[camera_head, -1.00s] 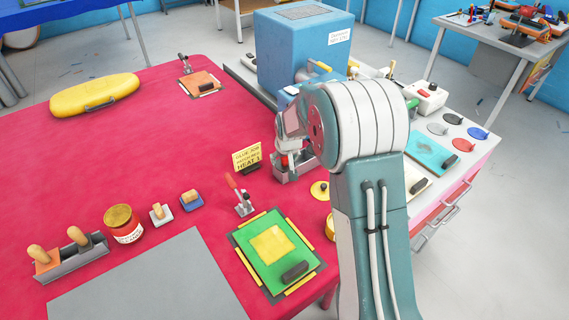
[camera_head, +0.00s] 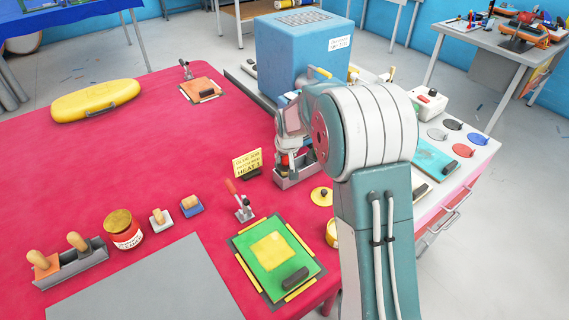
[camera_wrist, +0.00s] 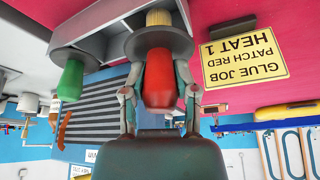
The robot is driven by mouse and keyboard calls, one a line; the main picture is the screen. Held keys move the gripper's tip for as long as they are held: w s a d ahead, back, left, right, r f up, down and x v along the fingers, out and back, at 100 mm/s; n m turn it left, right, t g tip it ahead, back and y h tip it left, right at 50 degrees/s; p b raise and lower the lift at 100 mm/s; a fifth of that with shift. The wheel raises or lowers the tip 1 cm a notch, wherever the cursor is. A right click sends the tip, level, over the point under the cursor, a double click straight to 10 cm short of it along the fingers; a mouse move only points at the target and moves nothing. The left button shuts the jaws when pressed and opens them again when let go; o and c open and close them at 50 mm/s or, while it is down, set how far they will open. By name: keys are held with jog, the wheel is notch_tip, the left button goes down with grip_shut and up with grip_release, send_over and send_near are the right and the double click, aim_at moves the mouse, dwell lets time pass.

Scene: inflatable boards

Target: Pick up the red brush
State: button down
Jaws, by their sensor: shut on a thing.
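The red brush (camera_wrist: 160,78) shows in the wrist view, which is upside down. It has a red handle, a wide dark collar and pale bristles pointing toward a grey holder (camera_wrist: 90,22). The fingers of my gripper (camera_wrist: 160,95) are closed around the red handle from both sides. The bristle end is at the holder; I cannot tell whether it is clear of it. In the head view, my gripper (camera_head: 290,152) is over the holder (camera_head: 297,178) at the table's right edge, and my arm hides much of it.
A green-handled brush (camera_wrist: 71,78) stands in the holder beside the red one. A yellow sign (camera_head: 247,163) reading "GLUE JOB PATCH RED HEAT 1" stands left of the holder. A blue machine (camera_head: 290,50) is behind. A green board (camera_head: 270,255) lies in front. The red table's middle is clear.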

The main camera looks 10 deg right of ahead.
jog(key=s+r, duration=1)
jog(key=s, duration=0.4)
jog(key=shift+r, duration=0.25)
jog(key=c, duration=1)
grip_release()
grip_shut()
